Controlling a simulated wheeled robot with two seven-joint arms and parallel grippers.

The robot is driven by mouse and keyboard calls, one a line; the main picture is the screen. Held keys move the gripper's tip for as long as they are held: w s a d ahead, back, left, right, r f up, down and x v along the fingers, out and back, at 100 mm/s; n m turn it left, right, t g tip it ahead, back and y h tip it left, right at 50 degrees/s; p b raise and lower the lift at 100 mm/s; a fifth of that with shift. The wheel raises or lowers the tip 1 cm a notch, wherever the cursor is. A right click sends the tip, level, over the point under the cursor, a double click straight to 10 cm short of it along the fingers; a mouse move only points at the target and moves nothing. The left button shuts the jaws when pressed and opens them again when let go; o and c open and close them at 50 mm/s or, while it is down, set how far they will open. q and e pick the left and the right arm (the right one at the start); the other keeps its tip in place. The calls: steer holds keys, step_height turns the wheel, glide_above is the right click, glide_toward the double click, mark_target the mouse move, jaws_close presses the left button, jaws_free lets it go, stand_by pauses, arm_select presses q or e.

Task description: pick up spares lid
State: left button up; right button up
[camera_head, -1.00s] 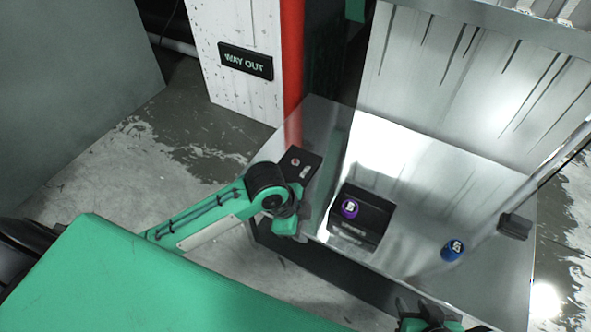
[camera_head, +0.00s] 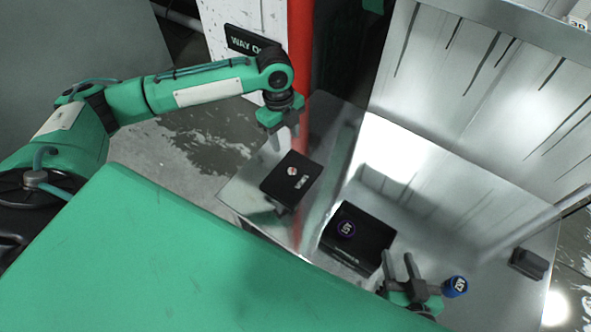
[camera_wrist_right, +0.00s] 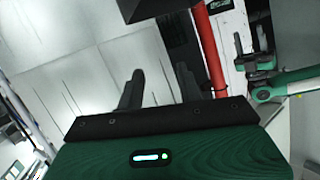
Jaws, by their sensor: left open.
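A flat black square piece (camera_head: 278,187) with a small pale-and-red knob and a white label lies on the left part of the steel table. A black box (camera_head: 372,222) with a purple-ringed round piece (camera_head: 346,228) on top stands right of it. The labels are too small to read, so I cannot tell which bears the spares lid. My left gripper (camera_head: 284,140) is open and empty, fingers down, just beyond the black square piece in the head view. My right gripper (camera_head: 401,262) is open and empty near the black box's right side; its fingers show apart in the right wrist view (camera_wrist_right: 158,88).
A blue cylinder (camera_head: 455,286) stands just right of my right gripper. A small black block (camera_head: 528,263) is at the table's right. A red post (camera_head: 300,60) and a "WAY OUT" sign (camera_head: 245,40) are behind my left gripper. The steel table (camera_head: 420,190) is clear behind the box.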

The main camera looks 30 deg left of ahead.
arm_select(q)
step_height(320, 180, down, 2)
steer(key=b, duration=0.2)
glide_above(292, 171)
steer(key=a, duration=0.1)
steer(key=f, duration=0.5)
steer(key=shift+w+a+f, duration=0.1)
steer(key=shift+w+f, duration=0.15)
steer(key=shift+f, duration=0.05)
steer(key=f, duration=0.1)
steer(key=f+b, duration=0.1)
steer(key=f, duration=0.2)
steer(key=shift+s+d+f+b, duration=0.2)
steer(key=shift+d+b, duration=0.15)
steer(key=shift+d, duration=0.05)
steer(key=shift+f, duration=0.2)
jaws_close()
arm_select(e)
steer(key=w+d+r+t, duration=0.1)
steer(key=w+r+t, duration=0.1)
steer(key=r+t, duration=0.3)
steer(key=w+d+r+t+y, duration=0.1)
steer(key=r+t, duration=0.4)
steer(key=r, duration=0.5)
steer(key=shift+w+d+r+m+t, duration=0.35)
steer(key=shift+w+d, duration=0.25)
steer(key=shift+d, duration=0.2)
arm_select(q)
steer(key=shift+r, duration=0.15)
